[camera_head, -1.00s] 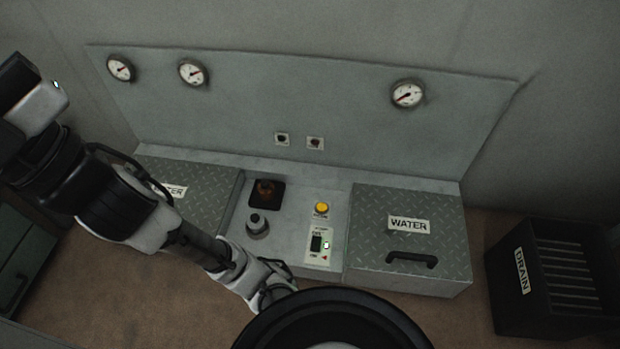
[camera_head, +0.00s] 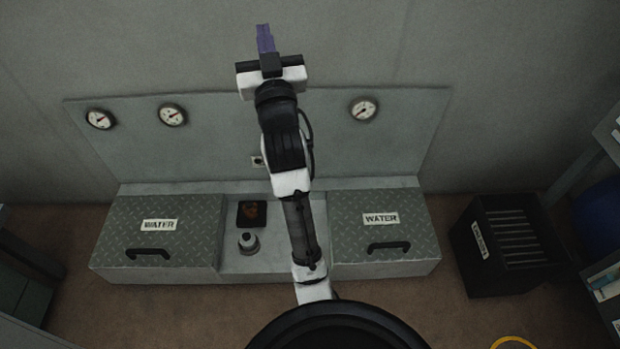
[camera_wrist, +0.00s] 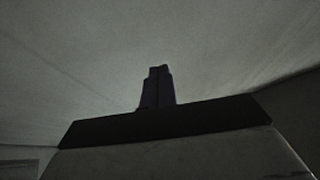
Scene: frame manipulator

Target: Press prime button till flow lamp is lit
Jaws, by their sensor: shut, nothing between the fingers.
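My gripper (camera_head: 265,38) is raised high in front of the back wall, above the top edge of the gauge panel. Its purple fingers are together and empty, pointing up; they also show shut in the wrist view (camera_wrist: 157,86) against bare wall. My arm stands across the middle of the console and hides the area with the yellow button and small switch plate. One small square fitting (camera_head: 258,160) on the upright panel peeks out beside my arm; the other is hidden. I cannot tell which is the flow lamp or whether it is lit.
The console has a dark square recess with a brownish part (camera_head: 251,213) and a round knob (camera_head: 248,243). Handled WATER lids stand left (camera_head: 190,213) and right (camera_head: 345,230). Three gauges sit on the panel (camera_head: 215,150). A black slatted bin (camera_head: 472,268) stands right.

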